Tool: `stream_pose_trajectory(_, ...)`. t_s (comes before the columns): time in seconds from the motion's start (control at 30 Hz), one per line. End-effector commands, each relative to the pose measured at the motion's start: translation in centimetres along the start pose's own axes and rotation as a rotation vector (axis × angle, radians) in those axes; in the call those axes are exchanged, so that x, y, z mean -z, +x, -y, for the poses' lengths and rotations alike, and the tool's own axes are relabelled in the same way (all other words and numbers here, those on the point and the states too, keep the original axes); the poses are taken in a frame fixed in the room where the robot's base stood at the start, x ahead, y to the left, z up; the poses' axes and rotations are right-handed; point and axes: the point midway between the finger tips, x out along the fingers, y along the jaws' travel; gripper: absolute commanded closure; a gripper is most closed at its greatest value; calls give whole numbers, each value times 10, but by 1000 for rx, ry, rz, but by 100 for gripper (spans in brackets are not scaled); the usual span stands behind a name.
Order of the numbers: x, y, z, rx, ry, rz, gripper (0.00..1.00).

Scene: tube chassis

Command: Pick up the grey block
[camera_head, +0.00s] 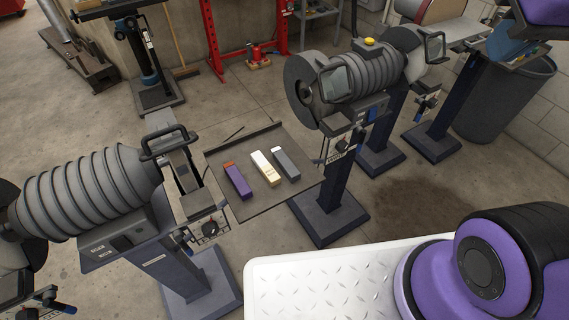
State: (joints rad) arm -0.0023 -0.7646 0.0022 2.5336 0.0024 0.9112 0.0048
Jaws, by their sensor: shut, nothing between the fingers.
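The grey block (286,167) is a small bar with a white far end. It lies on a flat dark grey tray (252,207) between two grinding machines. It is the rightmost of three bars in a row. A white and tan block (265,170) lies just left of it, and a purple block (238,182) with an orange end lies further left. Nothing covers the grey block. My gripper is not in view; only purple and black links of my arm show at the lower right and top right.
A ribbed grey machine (85,190) on a pedestal stands left of the tray. Another ribbed machine (365,80) stands behind and to the right on a dark pedestal (333,200). A red frame (211,35) and a grey bin (505,95) are further back. Some concrete floor is clear.

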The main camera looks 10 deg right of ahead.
Motion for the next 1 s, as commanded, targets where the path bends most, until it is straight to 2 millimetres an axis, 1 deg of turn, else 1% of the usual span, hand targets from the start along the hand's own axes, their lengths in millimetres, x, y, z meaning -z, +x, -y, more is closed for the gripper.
stream_pose_trajectory(0.27,0,0,0,0,0,0,100)
stream_pose_trajectory(0.3,0,0,0,0,0,0,91)
stream_pose_trajectory(0.37,1,1,0,1,-2,3,77)
stream_pose_trajectory(0.4,3,3,1,1,-4,6,68)
stream_pose_trajectory(0.47,8,7,3,3,-10,14,54)
stream_pose_trajectory(0.5,13,11,4,4,-16,24,51)
stream_pose_trajectory(0.57,22,19,8,7,-27,37,51)
stream_pose_trajectory(0.77,57,58,26,19,-73,96,51)
stream_pose_trajectory(0.87,72,80,37,24,-99,123,51)
stream_pose_trajectory(1.0,89,114,55,32,-133,161,51)
